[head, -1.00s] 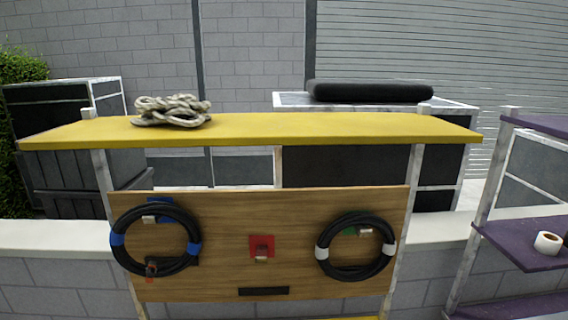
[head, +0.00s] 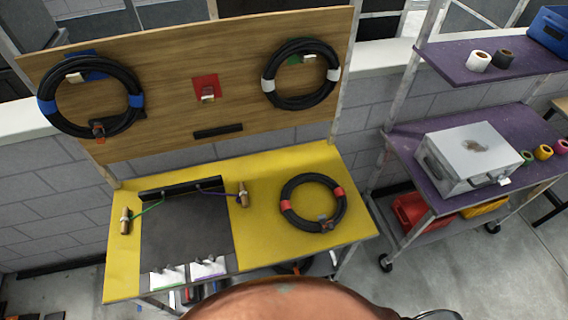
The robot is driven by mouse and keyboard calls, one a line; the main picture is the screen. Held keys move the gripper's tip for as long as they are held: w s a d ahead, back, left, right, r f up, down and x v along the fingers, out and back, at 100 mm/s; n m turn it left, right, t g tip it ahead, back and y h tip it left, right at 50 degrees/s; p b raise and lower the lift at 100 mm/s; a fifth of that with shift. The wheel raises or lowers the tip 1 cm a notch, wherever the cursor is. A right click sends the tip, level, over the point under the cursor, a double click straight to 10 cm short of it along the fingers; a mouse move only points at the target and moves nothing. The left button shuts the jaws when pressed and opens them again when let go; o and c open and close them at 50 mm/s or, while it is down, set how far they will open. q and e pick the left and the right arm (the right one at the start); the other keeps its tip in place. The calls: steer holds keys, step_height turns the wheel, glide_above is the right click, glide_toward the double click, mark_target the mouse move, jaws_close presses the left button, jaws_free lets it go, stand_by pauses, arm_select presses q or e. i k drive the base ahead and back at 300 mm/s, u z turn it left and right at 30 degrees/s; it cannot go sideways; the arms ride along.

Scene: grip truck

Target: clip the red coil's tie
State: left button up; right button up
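A coil of black cable with red bands, the red coil (head: 312,179), lies flat on the right part of the yellow bench top (head: 262,240). One red band (head: 286,205) is on its left side and another (head: 339,192) on its right side. A small grey and reddish fitting (head: 325,224) sits at its near edge; I cannot tell what it is exactly. Neither of my grippers is in view.
A blue-banded coil (head: 71,129) and a white-banded coil (head: 300,42) hang on the wooden board (head: 170,85) around an empty red hook plate (head: 207,88). A dark mat (head: 185,235) lies left on the bench. A purple cart (head: 400,160) with a silver case (head: 468,157) stands right.

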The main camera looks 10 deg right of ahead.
mark_target(329, 225)
steer(key=k, duration=1.05)
steer(key=z, duration=0.45)
steer(key=i, duration=0.45)
steer(key=z, duration=0.05)
